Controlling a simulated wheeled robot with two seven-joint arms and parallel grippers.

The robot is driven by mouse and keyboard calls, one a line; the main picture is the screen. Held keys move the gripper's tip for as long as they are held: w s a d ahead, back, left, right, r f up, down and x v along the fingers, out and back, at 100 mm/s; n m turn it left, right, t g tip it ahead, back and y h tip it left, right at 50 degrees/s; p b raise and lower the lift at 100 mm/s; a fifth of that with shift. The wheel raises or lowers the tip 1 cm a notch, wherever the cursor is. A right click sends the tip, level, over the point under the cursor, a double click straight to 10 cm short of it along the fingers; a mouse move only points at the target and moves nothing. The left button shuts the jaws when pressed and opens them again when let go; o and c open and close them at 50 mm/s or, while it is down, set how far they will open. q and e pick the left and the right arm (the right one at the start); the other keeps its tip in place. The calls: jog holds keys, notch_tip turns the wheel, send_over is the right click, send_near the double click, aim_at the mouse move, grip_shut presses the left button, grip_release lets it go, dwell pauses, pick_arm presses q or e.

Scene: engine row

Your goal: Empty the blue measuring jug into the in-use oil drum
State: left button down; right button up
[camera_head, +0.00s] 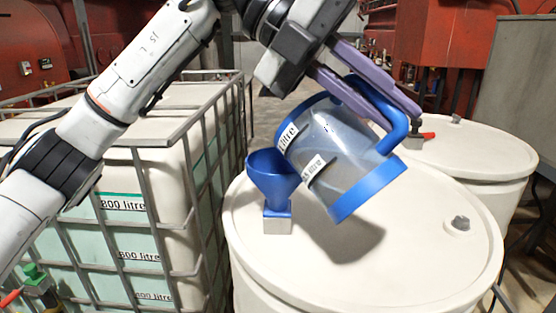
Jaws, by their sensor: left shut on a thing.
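The measuring jug (345,150) has clear walls, a blue rim, a blue base and a blue handle. It is tilted, with its rim end to the left, close above a blue funnel (270,178). The funnel stands on a small grey block on the lid of the front white drum (400,255). My left gripper (402,119) has its purple fingers shut on the jug's handle. I cannot tell how much liquid is in the jug, and no stream shows. My right gripper is out of view.
A caged white container (130,240) with litre labels stands left of the drum. A second white drum (475,155) with a red-handled tap (425,136) stands behind right. A grey bung (461,223) sits on the front drum's lid. Red machinery (440,45) is behind.

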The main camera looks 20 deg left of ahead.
pick_arm(q)
jog(key=shift+w+a+r, duration=0.15)
jog(key=shift+a+r, duration=0.1)
jog(key=shift+r, duration=0.05)
jog(key=shift+r+h, duration=0.25)
jog(key=shift+h, duration=0.15)
jog(key=shift+a+r, duration=0.15)
jog(key=shift+w+a+r+n+g+h+b, duration=0.25)
jog(key=shift+a+r+h+b, duration=0.1)
jog(key=shift+a+r+h, duration=0.15)
jog(key=shift+w+a+r+n+g+h+b, duration=0.15)
jog(key=shift+w+a+r+g+h+b, duration=0.15)
jog(key=shift+a+r+h, duration=0.15)
dwell(1.2)
jog(key=shift+w+a+r+h+p, duration=0.15)
jog(key=shift+w+a+h, duration=0.1)
jog(key=shift+a, duration=0.2)
jog(key=shift+w+a+f+h+p, duration=0.1)
jog(key=shift+w+a+h, duration=0.15)
jog(key=shift+a, duration=0.25)
jog(key=shift+w+a+r+h+p, duration=0.15)
jog(key=shift+w+a, duration=0.15)
jog(key=shift+a, duration=0.15)
jog(key=shift+w+a+r+n+g+h+p, duration=0.15)
jog(key=shift+w+a+r+n+h+p, duration=0.15)
jog(key=shift+a+h, duration=0.25)
jog(key=shift+w+a+r+n+g+h+p, duration=0.1)
jog(key=shift+w+a+r+n+h+p, duration=0.1)
jog(key=shift+w+a+r+h+p, duration=0.3)
dwell(0.7)
